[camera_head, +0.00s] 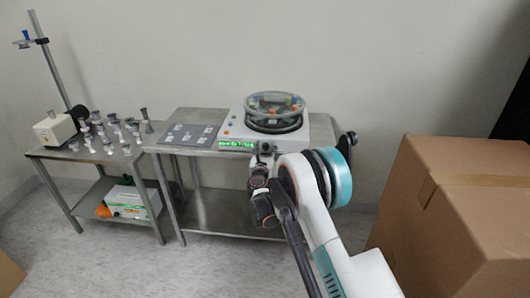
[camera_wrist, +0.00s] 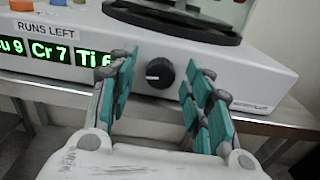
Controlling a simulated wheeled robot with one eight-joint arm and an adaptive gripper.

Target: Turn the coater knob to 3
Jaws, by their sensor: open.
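The coater (camera_head: 314,127) is a white box with a round clear-lidded chamber on top, standing on a metal table. In the wrist view its front panel (camera_wrist: 245,85) fills the upper part. The coater knob (camera_wrist: 160,73) is black and round with a white mark pointing left. My gripper (camera_wrist: 155,85) is open, with teal finger pads on either side of the knob and a gap on both sides. The knob looks untouched.
A green display (camera_wrist: 55,52) under "RUNS LEFT" reads Cu 9, Cr 7, Ti 6. A grey tray (camera_head: 188,134) lies left of the coater. A side table (camera_head: 75,155) holds several small fittings. A large cardboard box (camera_head: 445,215) stands close on the right of my arm.

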